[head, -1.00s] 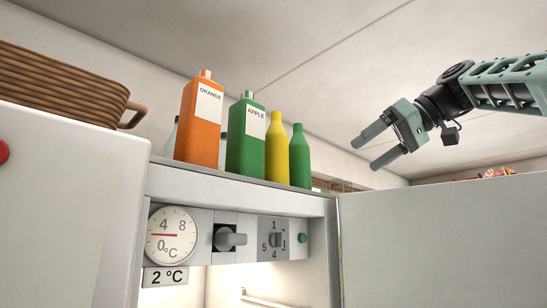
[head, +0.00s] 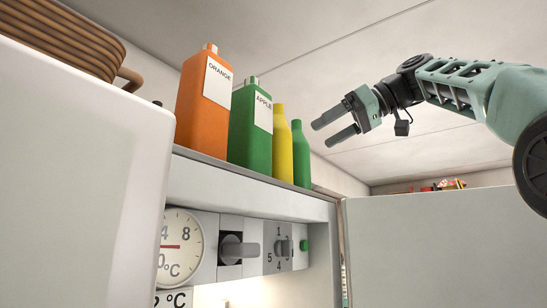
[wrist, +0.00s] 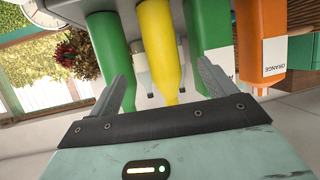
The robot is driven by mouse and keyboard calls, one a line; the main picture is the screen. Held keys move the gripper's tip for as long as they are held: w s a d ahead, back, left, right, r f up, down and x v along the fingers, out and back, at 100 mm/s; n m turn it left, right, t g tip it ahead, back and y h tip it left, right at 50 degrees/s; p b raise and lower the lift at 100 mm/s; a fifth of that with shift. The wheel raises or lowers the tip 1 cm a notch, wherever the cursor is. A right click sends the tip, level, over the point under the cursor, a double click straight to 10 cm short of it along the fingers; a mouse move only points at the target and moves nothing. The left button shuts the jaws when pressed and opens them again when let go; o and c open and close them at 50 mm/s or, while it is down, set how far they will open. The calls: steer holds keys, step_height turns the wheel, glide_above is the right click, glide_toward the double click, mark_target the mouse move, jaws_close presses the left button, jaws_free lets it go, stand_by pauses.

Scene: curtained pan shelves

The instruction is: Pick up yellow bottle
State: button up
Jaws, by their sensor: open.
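The yellow bottle (head: 284,143) stands upright on top of the white cabinet, between the green APPLE carton (head: 250,130) and a green bottle (head: 301,155). The carton covers part of it in the head view. My gripper (head: 328,132) is open and empty, in the air to the right of the bottles. In the wrist view, which is upside down, the yellow bottle (wrist: 158,45) lies ahead between the two open fingers (wrist: 166,85). The green bottle (wrist: 112,55) is on its left and the green carton (wrist: 210,40) on its right.
A white open door (head: 440,240) stands at the right, below my arm. A dial (head: 180,245) and knobs are under the cabinet top. The air around my gripper is clear.

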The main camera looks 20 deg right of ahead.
mark_target(291, 151)
steer(key=p+x, duration=0.1)
steer(key=x, duration=0.7)
steer(key=shift+w+a, duration=0.2)
steer(key=shift+a, duration=0.1)
steer(key=shift+w+a+f+p, duration=0.1)
steer(key=shift+w+a+p, duration=0.3)
steer(key=shift+p, duration=0.3)
steer(key=p+x, duration=0.2)
steer(key=x, duration=0.1)
steer(key=shift+w+a, duration=0.1)
steer(key=shift+a, duration=0.1)
steer(key=shift+w+a+f, duration=0.2)
steer(key=shift+w+f, duration=0.05)
steer(key=shift+w, duration=0.1)
steer(key=c, duration=1.4)
steer(key=shift+o, duration=0.2)
